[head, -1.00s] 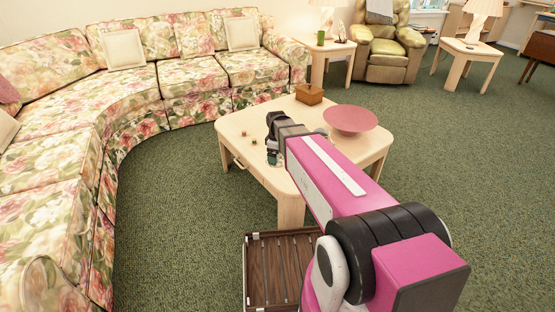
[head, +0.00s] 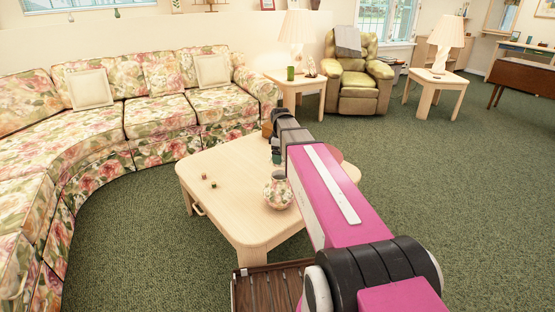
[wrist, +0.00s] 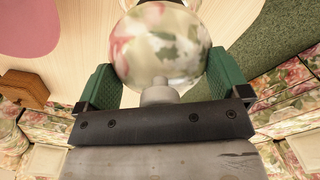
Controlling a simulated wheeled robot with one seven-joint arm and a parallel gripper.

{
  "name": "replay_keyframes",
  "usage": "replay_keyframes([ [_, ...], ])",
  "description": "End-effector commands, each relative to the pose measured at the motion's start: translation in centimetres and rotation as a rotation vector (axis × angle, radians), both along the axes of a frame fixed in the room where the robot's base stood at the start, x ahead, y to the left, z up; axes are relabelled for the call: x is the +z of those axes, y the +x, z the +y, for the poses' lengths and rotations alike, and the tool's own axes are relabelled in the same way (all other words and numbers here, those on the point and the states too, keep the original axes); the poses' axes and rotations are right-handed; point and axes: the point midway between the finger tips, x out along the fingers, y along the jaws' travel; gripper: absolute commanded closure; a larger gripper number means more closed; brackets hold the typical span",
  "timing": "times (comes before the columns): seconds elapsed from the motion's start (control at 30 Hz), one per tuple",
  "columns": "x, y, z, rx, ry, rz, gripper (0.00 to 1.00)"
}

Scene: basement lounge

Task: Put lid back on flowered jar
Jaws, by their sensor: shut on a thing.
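The flowered jar (head: 278,194) stands upright on the pale wooden coffee table in the head view, just left of my arm. My gripper (head: 276,158) is over the table, with its green fingertips just above the jar's top in the picture. In the wrist view my gripper (wrist: 165,82) is shut on a rounded flowered piece, which looks like the lid (wrist: 160,45), with a pale knob toward the palm. The lid's far side is hidden. I cannot tell how large the gap between lid and jar is.
A floral sofa (head: 160,115) curves behind. A slatted wooden piece (head: 268,290) is at the front.

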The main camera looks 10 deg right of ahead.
Motion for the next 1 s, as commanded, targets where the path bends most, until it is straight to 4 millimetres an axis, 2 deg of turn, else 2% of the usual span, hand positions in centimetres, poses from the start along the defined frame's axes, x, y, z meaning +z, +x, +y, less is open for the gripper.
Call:
replay_keyframes([
  [0.27,-1.4,0.0,0.0,0.001,0.0,0.0,0.38],
  [0.8,-5.7,0.0,0.0,0.0,0.0,0.0,0.38],
  [1.0,-6.3,0.0,0.0,0.0,0.0,0.0,0.38],
])
